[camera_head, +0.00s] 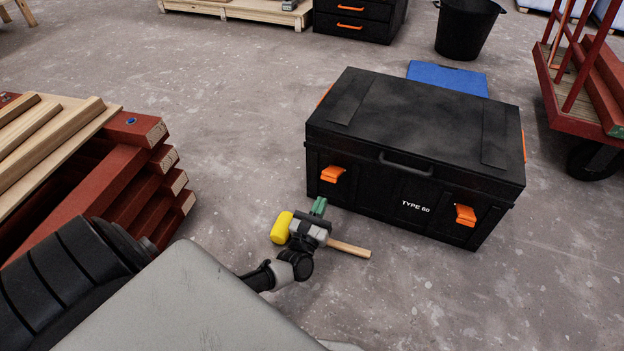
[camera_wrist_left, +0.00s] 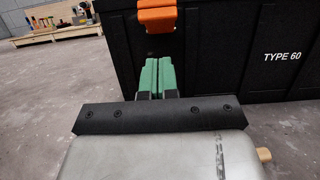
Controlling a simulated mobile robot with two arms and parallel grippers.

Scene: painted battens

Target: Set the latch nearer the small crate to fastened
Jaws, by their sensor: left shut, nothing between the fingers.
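A black toolbox (camera_head: 415,165) marked TYPE 60 stands on the floor with its lid down. Its front carries a left orange latch (camera_head: 333,174) and a right orange latch (camera_head: 466,215). I cannot make out a small crate, nor clearly tell whether either latch is fastened. My left gripper (camera_head: 319,207) is in front of the toolbox, just below the left latch. In the left wrist view its green fingers (camera_wrist_left: 158,77) are shut together and empty, with the left latch (camera_wrist_left: 157,18) directly above them, apart from the tips. My right gripper is not in view.
A mallet with a yellow head (camera_head: 281,228) and wooden handle (camera_head: 349,248) lies on the floor beneath my left gripper. Stacked red battens (camera_head: 130,180) stand at left. A red trolley (camera_head: 585,110) is at right, a black bucket (camera_head: 466,30) behind. Floor at lower right is clear.

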